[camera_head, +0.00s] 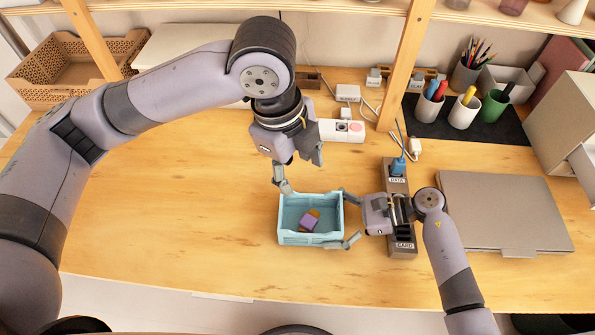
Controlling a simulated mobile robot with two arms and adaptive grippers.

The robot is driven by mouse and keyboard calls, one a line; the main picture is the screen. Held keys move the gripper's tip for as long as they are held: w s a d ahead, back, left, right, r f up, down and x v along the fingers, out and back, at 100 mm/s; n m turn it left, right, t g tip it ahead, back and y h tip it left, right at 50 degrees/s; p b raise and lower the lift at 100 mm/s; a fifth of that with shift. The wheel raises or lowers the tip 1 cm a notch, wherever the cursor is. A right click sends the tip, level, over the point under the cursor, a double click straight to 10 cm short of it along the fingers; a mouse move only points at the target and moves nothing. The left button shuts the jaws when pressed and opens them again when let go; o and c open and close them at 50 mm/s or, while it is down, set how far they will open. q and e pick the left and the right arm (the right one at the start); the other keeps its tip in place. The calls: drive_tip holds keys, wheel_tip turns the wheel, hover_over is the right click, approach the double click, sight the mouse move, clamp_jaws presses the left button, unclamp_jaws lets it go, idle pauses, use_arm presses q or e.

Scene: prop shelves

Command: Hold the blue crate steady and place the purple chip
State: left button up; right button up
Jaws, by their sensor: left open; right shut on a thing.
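The light blue crate (311,239) stands on the wooden desk near its front middle. The purple chip (307,223) lies inside the crate, tilted, partly over an orange-brown piece (315,213). My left gripper (300,172) is open and empty above the crate's back edge, with one finger hanging near the back left corner. My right gripper (348,217) comes in from the right. Its two fingers are shut on the crate's right end, one at the back side and one at the front side.
A grey block labelled DATA and CARD (397,215), with a blue plug, stands right of the crate. A closed laptop (505,213) lies farther right. Pen cups (463,111) and a white power strip (341,130) are behind. The desk left of the crate is clear.

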idle(0.4)
drive_tip(key=o, duration=0.9)
drive_tip(key=v, duration=1.2)
drive_tip(key=shift+f, duration=0.1)
